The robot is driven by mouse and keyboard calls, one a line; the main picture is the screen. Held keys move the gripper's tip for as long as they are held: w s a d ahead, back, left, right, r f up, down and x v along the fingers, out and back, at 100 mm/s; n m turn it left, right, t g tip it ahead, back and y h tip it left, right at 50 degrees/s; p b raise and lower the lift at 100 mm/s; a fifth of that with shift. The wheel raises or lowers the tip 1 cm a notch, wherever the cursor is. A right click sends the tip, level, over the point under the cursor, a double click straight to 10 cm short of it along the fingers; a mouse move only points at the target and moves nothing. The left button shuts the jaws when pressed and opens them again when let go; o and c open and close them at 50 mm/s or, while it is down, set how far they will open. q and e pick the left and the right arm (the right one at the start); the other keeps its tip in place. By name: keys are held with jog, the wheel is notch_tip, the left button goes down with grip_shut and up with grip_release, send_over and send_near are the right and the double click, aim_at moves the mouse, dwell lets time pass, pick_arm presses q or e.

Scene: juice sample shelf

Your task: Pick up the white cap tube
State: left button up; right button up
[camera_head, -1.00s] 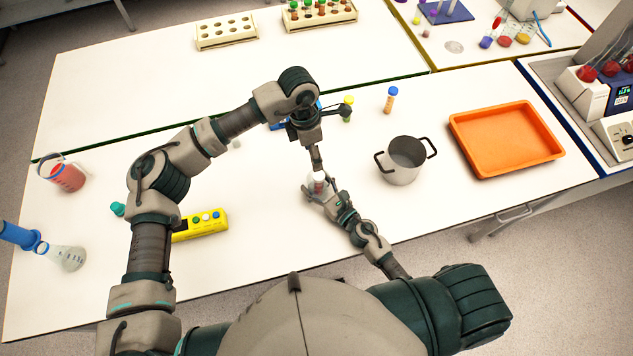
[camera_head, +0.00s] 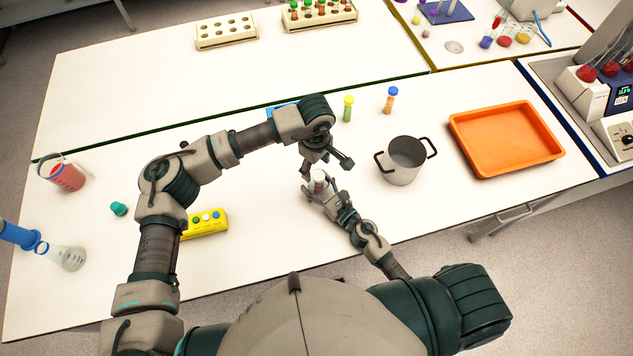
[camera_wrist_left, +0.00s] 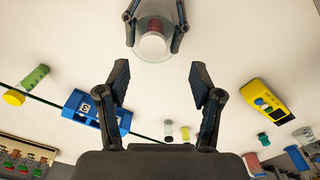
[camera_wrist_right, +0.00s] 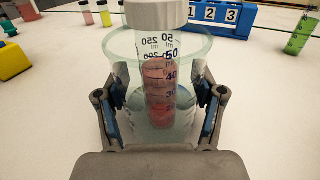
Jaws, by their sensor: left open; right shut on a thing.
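The white cap tube (camera_wrist_right: 160,85) stands in a clear glass beaker (camera_wrist_right: 116,47), with red liquid inside and its white cap above the rim in the right wrist view. My right gripper (camera_wrist_right: 160,118) is shut around the beaker's sides; it also shows in the head view (camera_head: 318,188). The red tube in the beaker (camera_wrist_left: 155,46) appears at the top of the left wrist view. My left gripper (camera_wrist_left: 158,85) is open and empty. In the head view it (camera_head: 328,163) is just above and beyond the beaker, apart from the tube.
A grey pot (camera_head: 402,172) and orange tray (camera_head: 505,138) stand to the right. A yellow-capped tube (camera_head: 347,110) and a blue-capped tube (camera_head: 390,100) stand beyond. A blue numbered rack (camera_wrist_left: 84,103) is partly hidden by my left arm in the head view. A yellow block (camera_head: 206,222) lies left.

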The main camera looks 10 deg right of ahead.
aim_at(317, 175)
pick_arm(q)
jog(key=f, duration=0.5)
jog(key=shift+w+d+f, duration=0.15)
jog(key=shift+w, duration=0.05)
grip_shut()
